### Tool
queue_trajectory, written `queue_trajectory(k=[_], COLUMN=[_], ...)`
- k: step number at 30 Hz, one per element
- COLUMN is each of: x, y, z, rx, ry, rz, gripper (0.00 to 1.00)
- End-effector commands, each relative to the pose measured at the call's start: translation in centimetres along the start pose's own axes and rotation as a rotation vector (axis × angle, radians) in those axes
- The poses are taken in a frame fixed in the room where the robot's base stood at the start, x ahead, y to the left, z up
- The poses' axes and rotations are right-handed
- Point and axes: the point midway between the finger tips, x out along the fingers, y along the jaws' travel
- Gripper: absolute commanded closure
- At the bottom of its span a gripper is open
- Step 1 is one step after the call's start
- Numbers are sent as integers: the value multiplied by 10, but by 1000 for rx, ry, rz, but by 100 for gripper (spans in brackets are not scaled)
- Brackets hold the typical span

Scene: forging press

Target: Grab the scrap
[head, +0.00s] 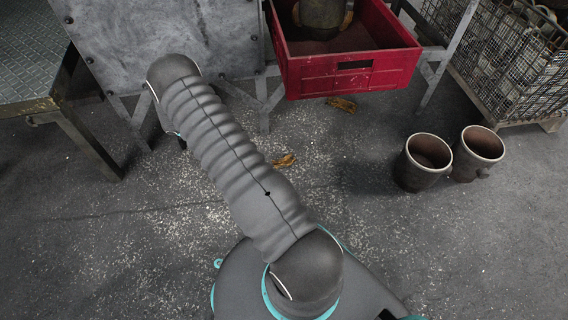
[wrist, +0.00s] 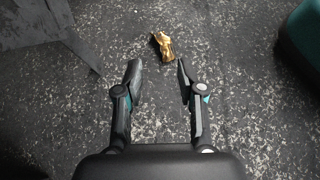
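A crumpled brass-coloured scrap (wrist: 163,46) lies on the floor in the wrist view, just beyond my fingertips and roughly centred between them. My gripper (wrist: 157,70) is open, with nothing between its fingers. Two brownish-gold scraps show on the floor in the head view: one scrap (head: 284,160) just right of my arm, and another scrap (head: 341,104) below the red crate. I cannot tell for sure which of them is in the wrist view.
A red crate (head: 350,78) sits on a metal frame at the back. A grey metal cabinet (head: 165,35) and a table (head: 35,105) stand at the left. Two rusty pots (head: 410,178) (head: 478,150) and a wire basket (head: 505,70) stand right. The floor at lower right is clear.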

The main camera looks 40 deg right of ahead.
Motion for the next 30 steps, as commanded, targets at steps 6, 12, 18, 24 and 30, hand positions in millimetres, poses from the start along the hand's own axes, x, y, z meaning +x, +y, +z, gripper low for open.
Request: queue_trajectory(k=[6,12,18,24,30], x=[54,75,102,137,158], y=[-5,-8,-8,-6,-5], z=[-58,-76,-74,-69,-67], rx=[-116,-158,-164,-163,-163], ry=[-105,-145,-150,-149,-148], rz=[14,21,18,19,21], gripper=[61,61,61,61,61])
